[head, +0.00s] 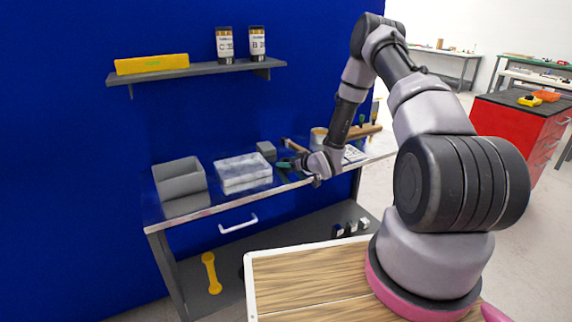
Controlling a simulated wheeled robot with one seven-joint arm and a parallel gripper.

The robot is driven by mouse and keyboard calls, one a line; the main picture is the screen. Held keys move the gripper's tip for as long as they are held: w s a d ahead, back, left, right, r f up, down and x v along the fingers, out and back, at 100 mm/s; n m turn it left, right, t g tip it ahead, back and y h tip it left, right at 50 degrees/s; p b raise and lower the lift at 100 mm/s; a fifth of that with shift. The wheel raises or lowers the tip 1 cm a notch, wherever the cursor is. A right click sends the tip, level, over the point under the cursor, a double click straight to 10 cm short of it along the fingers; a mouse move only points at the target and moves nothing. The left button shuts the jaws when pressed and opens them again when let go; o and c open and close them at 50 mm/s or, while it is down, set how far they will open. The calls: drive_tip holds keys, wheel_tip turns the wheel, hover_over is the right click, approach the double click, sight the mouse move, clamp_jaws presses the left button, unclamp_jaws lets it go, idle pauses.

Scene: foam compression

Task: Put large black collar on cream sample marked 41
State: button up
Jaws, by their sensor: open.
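My gripper (314,178) is at the end of my bent arm, low over the front edge of the grey bench (215,205). It is small in the head view, and its fingers are hard to make out; nothing shows held in it. I cannot pick out a large black collar or a cream sample marked 41. Several small black-and-white blocks (351,227) stand on the lower shelf, their markings too small to read. My wrist and forearm hide part of the bench's right side.
The bench holds a grey open bin (180,178), a pale clear-topped box (243,172), a small grey block (266,149) and tools. A wall shelf (195,72) carries a yellow case (152,64) and two labelled jars (225,45).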

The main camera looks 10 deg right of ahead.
clamp_jaws()
drive_tip(key=shift+r, duration=0.1)
